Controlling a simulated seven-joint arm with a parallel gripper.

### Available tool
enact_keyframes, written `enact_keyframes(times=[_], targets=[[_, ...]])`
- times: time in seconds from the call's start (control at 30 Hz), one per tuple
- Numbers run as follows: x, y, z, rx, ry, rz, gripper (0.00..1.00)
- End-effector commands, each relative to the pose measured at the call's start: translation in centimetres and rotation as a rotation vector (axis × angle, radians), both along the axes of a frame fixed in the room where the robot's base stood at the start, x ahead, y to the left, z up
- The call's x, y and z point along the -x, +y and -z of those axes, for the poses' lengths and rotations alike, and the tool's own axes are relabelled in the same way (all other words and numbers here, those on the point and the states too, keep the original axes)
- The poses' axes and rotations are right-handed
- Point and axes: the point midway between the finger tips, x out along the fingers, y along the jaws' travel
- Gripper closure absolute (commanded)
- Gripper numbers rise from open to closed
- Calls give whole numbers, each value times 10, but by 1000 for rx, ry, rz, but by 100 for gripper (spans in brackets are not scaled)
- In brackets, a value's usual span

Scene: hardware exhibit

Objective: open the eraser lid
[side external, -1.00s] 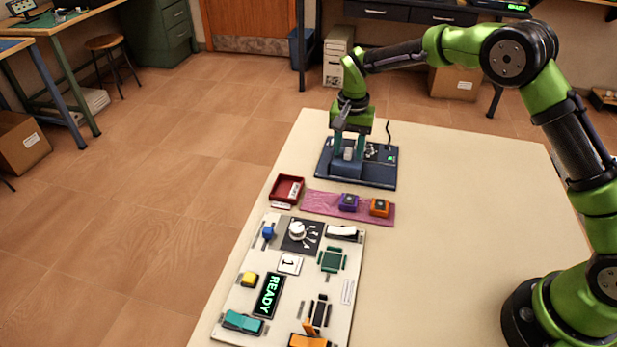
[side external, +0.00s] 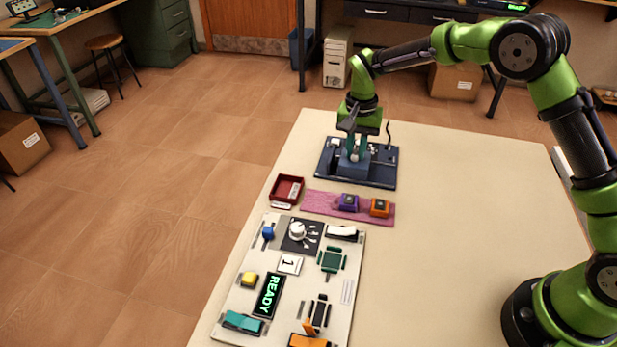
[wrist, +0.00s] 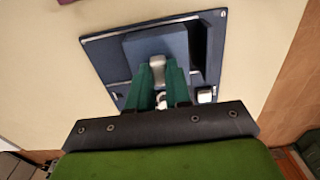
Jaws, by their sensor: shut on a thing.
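The eraser (side external: 386,178) is a dark blue flat unit at the far end of the table in the side view; the wrist view shows it too (wrist: 212,40). Its blue lid (side external: 347,169) is a block with a pale grey handle (wrist: 153,62) on it. My gripper (side external: 356,156) points down over the lid, its green fingers (wrist: 158,72) shut on the handle. The fingers hide part of the handle, and I cannot tell what lies under the lid.
A red tray (side external: 287,188) and a pink mat (side external: 320,205) with a purple block (side external: 348,202) and an orange block (side external: 380,207) lie close in front. A panel of controls (side external: 347,262) lies nearer. The table's right side is clear.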

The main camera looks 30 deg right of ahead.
Motion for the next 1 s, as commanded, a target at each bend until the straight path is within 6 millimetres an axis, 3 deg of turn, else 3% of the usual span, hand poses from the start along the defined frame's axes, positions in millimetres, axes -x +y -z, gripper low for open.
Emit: enact_keyframes(times=[0.3, 0.67, 0.7, 0.83, 1.0], targets=[[38, -39, -1, 1, -1, 3, 100], [41, -42, 0, -1, -1, 2, 100], [41, -41, 0, 0, 0, 2, 77], [41, -41, 0, 0, 0, 2, 57], [41, -41, 0, 0, 0, 1, 55]])
